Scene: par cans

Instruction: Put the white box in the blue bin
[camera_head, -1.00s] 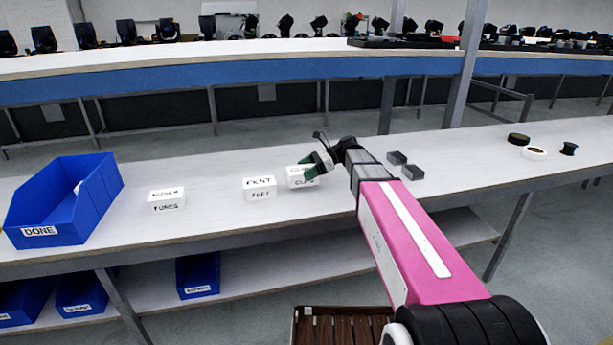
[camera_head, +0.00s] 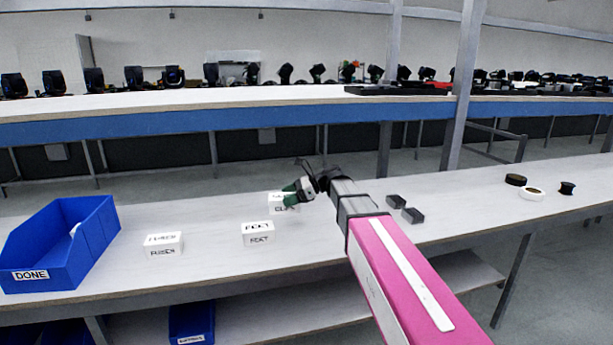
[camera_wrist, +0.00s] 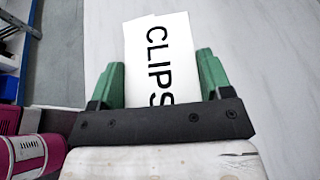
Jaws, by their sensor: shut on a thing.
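A white box labelled CLIPS (camera_wrist: 160,55) sits between the green fingers of my gripper (camera_wrist: 161,78) in the wrist view. In the head view my gripper (camera_head: 293,194) is shut on this box (camera_head: 281,199), partly hiding it. I cannot tell whether the box touches the table. Two other white boxes stand on the table: one labelled FEKT (camera_head: 258,233) just left of my gripper, and one labelled FUSES (camera_head: 163,245) further left. The blue bin labelled DONE (camera_head: 50,272) stands at the table's left end, with something white inside.
The white table (camera_head: 215,265) has clear room between the bin and the boxes. Two dark grey blocks (camera_head: 404,209) lie right of my arm. Round items, such as a tape roll (camera_head: 532,193), lie far right. A blue bin (camera_head: 191,322) sits on the lower shelf.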

